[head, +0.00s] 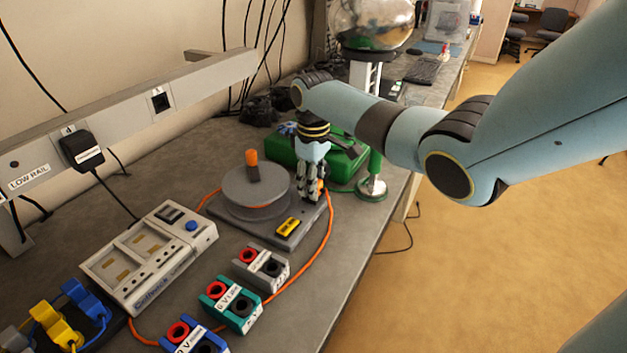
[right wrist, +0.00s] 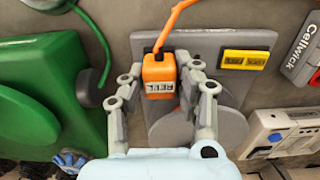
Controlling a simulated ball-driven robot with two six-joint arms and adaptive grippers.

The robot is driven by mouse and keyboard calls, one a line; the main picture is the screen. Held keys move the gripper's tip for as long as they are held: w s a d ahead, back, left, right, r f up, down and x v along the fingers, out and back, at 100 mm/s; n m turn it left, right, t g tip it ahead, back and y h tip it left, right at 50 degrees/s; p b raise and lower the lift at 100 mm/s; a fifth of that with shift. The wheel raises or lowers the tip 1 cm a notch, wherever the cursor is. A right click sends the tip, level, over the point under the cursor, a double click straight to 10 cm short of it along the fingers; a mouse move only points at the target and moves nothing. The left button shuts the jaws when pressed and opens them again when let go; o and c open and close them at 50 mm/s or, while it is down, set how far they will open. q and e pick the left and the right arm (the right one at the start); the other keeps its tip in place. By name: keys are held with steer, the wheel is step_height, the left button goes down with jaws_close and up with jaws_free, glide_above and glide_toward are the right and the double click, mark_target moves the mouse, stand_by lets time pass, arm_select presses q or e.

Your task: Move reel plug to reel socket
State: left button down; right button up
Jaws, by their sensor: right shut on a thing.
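The orange reel plug (right wrist: 158,74) with a white label sits between the fingertips of my right gripper (right wrist: 160,88), which is shut on it. Its orange cord leaves from its far end in the right wrist view. In the head view my right gripper (head: 311,188) points down at the right edge of the reel's grey base, and only a bit of orange shows by its fingers. A black socket (head: 160,101) on the grey rail is empty. I cannot read which socket is the reel's. My left gripper is out of view.
The cable reel (head: 256,188) stands on a grey base (head: 300,238) with a yellow block (head: 288,228). A green case (head: 345,158) is close behind my gripper. A black adapter (head: 81,149) is on the rail (head: 205,68). A power unit (head: 150,255) and socket blocks (head: 232,304) stand in front.

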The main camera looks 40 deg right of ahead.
stand_by(0.5)
steer(key=shift+f+p, duration=0.35)
steer(key=shift+p, duration=0.1)
stand_by(0.8)
steer(key=o, duration=1.2)
steer(key=shift+c, duration=0.2)
steer(key=shift+r, duration=0.1)
step_height(320, 180, up, 12)
